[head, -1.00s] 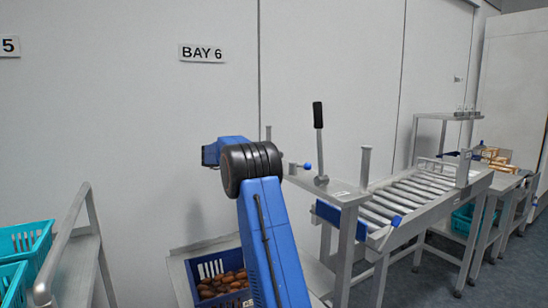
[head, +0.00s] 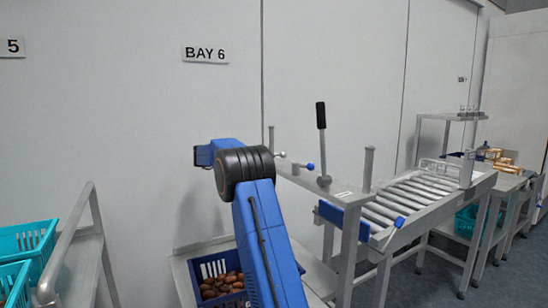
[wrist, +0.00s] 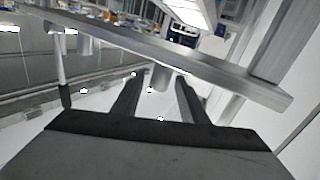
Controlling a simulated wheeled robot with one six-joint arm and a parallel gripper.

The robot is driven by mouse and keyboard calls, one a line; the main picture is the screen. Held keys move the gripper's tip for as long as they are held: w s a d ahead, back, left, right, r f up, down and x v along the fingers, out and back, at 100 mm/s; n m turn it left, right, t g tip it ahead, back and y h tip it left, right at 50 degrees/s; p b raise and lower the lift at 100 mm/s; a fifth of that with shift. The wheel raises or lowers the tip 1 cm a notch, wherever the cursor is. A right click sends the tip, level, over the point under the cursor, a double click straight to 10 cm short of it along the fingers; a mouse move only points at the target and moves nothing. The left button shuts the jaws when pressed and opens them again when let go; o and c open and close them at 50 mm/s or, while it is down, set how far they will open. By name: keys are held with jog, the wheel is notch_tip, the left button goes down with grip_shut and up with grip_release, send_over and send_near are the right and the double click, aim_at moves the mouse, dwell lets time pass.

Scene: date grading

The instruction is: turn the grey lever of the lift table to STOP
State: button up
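The tall lever (head: 321,148) has a grey shaft and black grip and stands nearly upright on the near end of the grey roller table (head: 352,192). Left of it are a short handle with a blue knob (head: 309,166) and a small pale ball-ended handle (head: 280,154). I cannot tell which one is the task's lever, and no STOP mark is readable. My gripper (wrist: 158,77) shows in the wrist view with its two dark fingers apart and nothing seen held. A grey cylinder (wrist: 160,77) appears beyond the fingertips, below a grey rail. In the head view my arm hides the gripper.
A blue crate of dates (head: 207,268) stands on a low shelf left of the table. Grey posts (head: 368,168) rise from the table. Teal crates (head: 22,238) and a railed cart (head: 88,245) stand at left. A wall with a BAY 6 sign (head: 205,54) is behind.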

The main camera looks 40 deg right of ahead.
jog(key=shift+v, duration=1.5)
